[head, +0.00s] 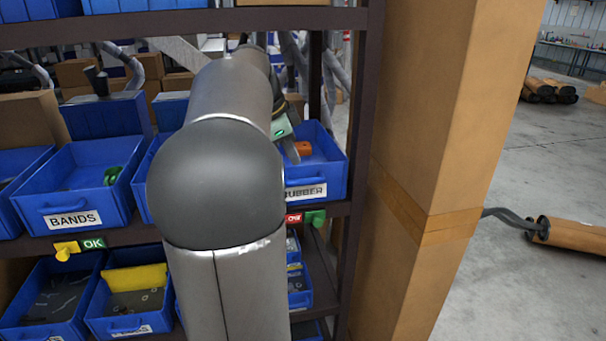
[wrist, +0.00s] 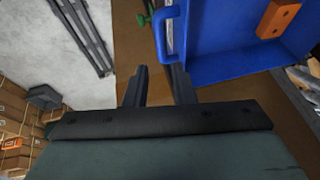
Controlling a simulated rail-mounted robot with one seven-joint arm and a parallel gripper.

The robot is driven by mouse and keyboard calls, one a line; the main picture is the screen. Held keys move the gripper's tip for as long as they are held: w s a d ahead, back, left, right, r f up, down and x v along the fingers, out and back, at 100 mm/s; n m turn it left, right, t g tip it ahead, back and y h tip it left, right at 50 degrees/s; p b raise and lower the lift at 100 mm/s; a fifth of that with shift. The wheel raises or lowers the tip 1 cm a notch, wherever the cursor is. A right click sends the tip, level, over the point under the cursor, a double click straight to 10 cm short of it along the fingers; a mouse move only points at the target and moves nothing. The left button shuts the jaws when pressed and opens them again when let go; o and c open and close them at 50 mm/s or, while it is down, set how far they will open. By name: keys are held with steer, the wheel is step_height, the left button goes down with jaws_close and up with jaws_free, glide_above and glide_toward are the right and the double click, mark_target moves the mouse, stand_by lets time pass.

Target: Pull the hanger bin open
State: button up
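A blue bin (head: 331,172) with an orange block (head: 303,148) in it sits on the upper shelf, right of my arm. Its partly covered label seems to read RUBBER; I see no label reading hanger. In the wrist view the same bin (wrist: 215,45) is at upper right, with its blue handle (wrist: 158,38) on its left side and the orange block (wrist: 280,18) inside. My gripper (wrist: 160,69) is open, its two dark fingers apart with the handle's near end just ahead of the gap. I cannot tell whether they touch it.
A blue BANDS bin (head: 75,180) stands at left on the same shelf. Lower bins (head: 130,305) sit beneath. Red and green tags (head: 304,218) hang on the shelf edge. A dark post (head: 360,120) and tall cardboard box (head: 425,130) stand close at right. Open floor lies beyond.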

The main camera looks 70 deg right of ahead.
mark_target(303, 181)
steer(key=x, duration=0.8)
steer(key=shift+f, duration=0.15)
jaws_close()
